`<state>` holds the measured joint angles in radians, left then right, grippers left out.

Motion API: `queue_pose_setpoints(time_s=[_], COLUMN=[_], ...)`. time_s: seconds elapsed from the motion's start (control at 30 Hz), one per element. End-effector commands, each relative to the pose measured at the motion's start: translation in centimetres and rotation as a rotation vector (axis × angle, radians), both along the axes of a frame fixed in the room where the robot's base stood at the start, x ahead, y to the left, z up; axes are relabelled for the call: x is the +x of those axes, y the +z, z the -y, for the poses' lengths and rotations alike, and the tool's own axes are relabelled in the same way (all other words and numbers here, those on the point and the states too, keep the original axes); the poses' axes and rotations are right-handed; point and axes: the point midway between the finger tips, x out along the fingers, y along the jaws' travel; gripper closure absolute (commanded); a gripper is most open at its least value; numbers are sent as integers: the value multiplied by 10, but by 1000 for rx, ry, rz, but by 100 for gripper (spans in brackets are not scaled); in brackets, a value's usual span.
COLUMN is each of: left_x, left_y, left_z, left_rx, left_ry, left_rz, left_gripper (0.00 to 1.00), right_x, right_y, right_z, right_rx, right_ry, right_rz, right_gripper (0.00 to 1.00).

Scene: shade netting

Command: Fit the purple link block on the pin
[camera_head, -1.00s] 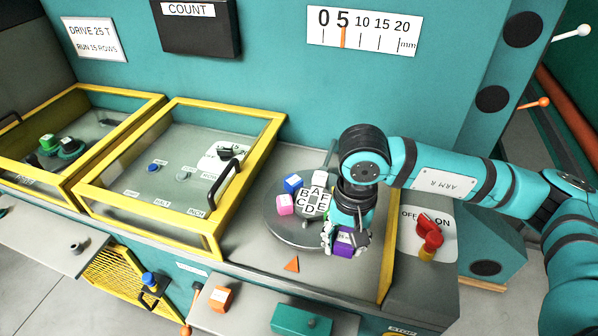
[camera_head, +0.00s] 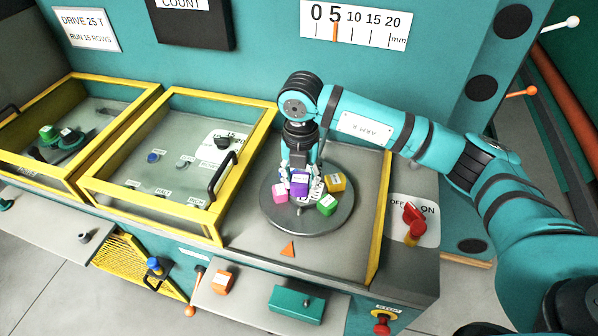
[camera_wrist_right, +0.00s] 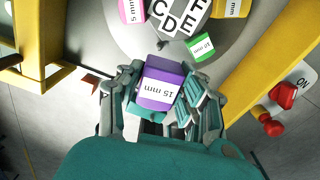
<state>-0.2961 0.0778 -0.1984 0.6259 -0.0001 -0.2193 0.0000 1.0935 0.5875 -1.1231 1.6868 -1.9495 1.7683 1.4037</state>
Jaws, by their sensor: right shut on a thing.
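The purple link block (camera_head: 300,184), marked 15 mm in the right wrist view (camera_wrist_right: 162,82), is held between the fingers of my right gripper (camera_head: 299,178). The gripper points down over the round grey disc (camera_head: 327,225), with its fingers on both sides of the block. In the right wrist view a hub with letters (camera_wrist_right: 178,18) lies beyond the block. Pink (camera_head: 280,193), green (camera_head: 326,204) and yellow (camera_head: 335,182) blocks stand on the disc around it. I cannot make out the pin; the gripper and block cover part of the disc. My left gripper is out of view.
A yellow-framed cover with a black handle (camera_head: 222,174) stands left of the disc. A yellow rail (camera_head: 380,220) and a red OFF/ON switch (camera_head: 413,213) are at the right. An orange triangle (camera_head: 288,249) marks the clear deck in front.

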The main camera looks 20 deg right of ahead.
Motion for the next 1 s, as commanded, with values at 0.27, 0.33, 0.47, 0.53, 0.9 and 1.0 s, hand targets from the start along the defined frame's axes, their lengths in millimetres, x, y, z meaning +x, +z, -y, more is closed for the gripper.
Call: queue_pose_setpoints(time_s=[0.27,0.33,0.47,0.53,0.9,1.0], left_x=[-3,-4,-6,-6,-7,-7], left_y=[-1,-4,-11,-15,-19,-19], left_z=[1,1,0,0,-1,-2], left_rx=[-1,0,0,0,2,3], left_ry=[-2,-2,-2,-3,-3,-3], left_rz=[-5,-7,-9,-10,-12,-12], left_gripper=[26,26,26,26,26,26], right_x=[4,4,4,5,5,5], right_y=[-4,-10,-22,-29,-38,-39], right_z=[-2,-2,-2,-2,-2,-2], right_rx=[0,1,0,0,1,1], right_ry=[-166,-166,-165,-164,-163,-162], right_rz=[-2,-3,-2,-1,-1,-1], right_gripper=[100,100,100,100,100,100])
